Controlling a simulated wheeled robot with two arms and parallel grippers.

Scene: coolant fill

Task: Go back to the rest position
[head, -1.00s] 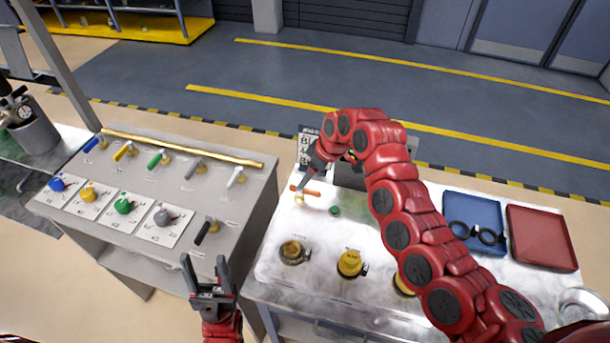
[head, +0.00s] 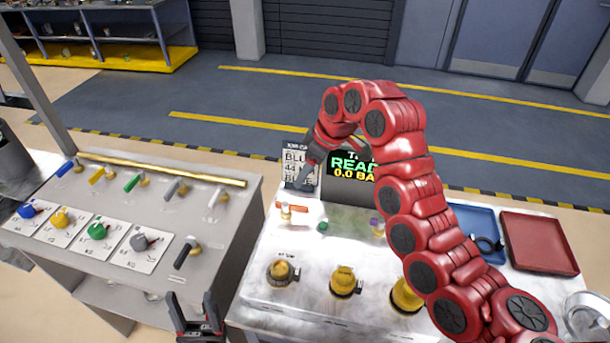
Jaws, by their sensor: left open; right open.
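My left gripper (head: 196,312) is at the bottom of the head view, in front of the gap between the two benches. It is open and empty, with its fingers pointing up. My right arm arches over the right bench (head: 255,255) from the bottom right. My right gripper (head: 303,184) hangs at the far end of that arm, above and behind an orange-handled valve (head: 291,208). It looks apart from the valve, and its jaws are small and partly hidden. I see nothing held in it.
The left bench (head: 150,265) carries several coloured lever valves and knobs. The right bench has yellow-capped fittings (head: 344,281), a display (head: 350,170), a sign (head: 299,166), a blue tray (head: 478,222) and a red tray (head: 540,243). Floor beyond is clear.

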